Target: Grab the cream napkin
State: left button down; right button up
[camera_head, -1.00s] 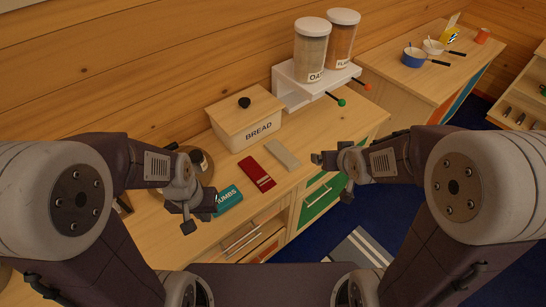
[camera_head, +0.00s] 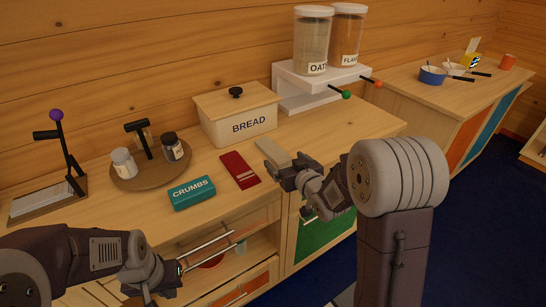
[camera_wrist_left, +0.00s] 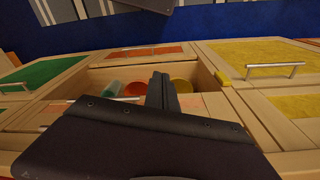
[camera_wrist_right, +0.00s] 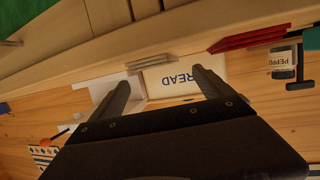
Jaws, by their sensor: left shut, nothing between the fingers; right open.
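The cream napkin (camera_head: 272,153) lies flat on the wooden counter, right of the red napkin (camera_head: 239,170). My right gripper (camera_head: 290,188) is at the counter's front edge, just in front of the cream napkin, and partly hides its near end. It is open and empty. In the right wrist view the cream napkin (camera_wrist_right: 155,62) shows as a thin strip near the spread fingertips (camera_wrist_right: 163,82), apparently apart from them. My left gripper (camera_head: 168,275) is low in front of the cabinet, shut and empty. Its closed fingers (camera_wrist_left: 162,88) show in the left wrist view.
The bread box (camera_head: 238,115) stands behind the napkins. A teal crumbs box (camera_head: 192,193) lies left of the red napkin. A round tray (camera_head: 152,180) with shakers stands farther left. A white shelf (camera_head: 325,80) with jars is at the back. Below is a cabinet with handles.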

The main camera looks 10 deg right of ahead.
aim_at(275, 150)
jog(key=x, duration=0.8)
jog(key=shift+d+r, duration=0.15)
jog(key=shift+s+r, duration=0.1)
jog(key=c, duration=1.4)
